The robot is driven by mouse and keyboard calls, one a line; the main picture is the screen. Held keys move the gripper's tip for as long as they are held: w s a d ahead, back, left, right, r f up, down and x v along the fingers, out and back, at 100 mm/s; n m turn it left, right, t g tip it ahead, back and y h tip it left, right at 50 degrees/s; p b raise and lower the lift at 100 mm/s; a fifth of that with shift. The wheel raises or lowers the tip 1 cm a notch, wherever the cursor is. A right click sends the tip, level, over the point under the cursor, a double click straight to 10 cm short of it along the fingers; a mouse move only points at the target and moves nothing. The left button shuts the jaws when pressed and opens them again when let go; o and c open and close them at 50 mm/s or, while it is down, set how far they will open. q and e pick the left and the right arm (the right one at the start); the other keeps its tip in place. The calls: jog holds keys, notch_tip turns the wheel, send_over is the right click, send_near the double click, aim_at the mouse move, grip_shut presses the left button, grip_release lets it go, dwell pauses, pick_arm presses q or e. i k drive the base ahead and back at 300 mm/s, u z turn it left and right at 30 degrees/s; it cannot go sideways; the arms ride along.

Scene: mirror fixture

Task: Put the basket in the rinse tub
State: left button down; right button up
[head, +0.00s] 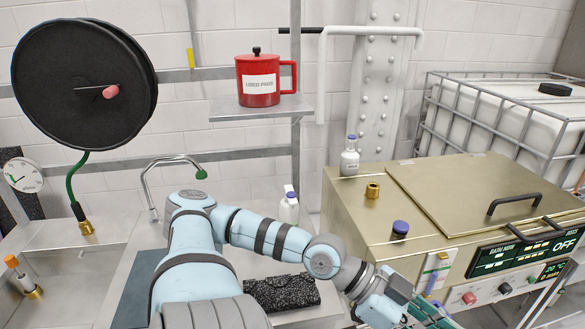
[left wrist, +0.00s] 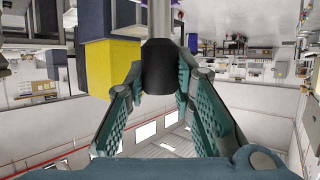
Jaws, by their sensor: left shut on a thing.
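My left gripper (head: 428,314) is at the lower right of the head view, in front of the brass-coloured bath machine (head: 345,215). In the left wrist view its teal fingers (left wrist: 160,80) are shut on a black cylindrical grip (left wrist: 158,58) with a grey rod running from it. I cannot tell whether this grip belongs to the basket; no basket body is clearly visible. A steel sink area with a curved tap (head: 152,185) is at the left, perhaps the rinse tub; my left arm hides much of it. My right gripper is not in view.
The machine has a closed lid (head: 470,195) with a black handle, and a panel reading OFF. A brass fitting (head: 372,190), a blue-capped item (head: 400,229) and a white bottle (head: 350,160) stand on it. A hose reel (head: 60,95) hangs left; a red canister (head: 258,80) sits on a shelf.

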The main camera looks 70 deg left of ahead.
aim_at(85, 306)
jog(key=k, duration=1.3)
jog(key=u, duration=1.85)
jog(key=i, duration=0.5)
jog(key=u, duration=0.05)
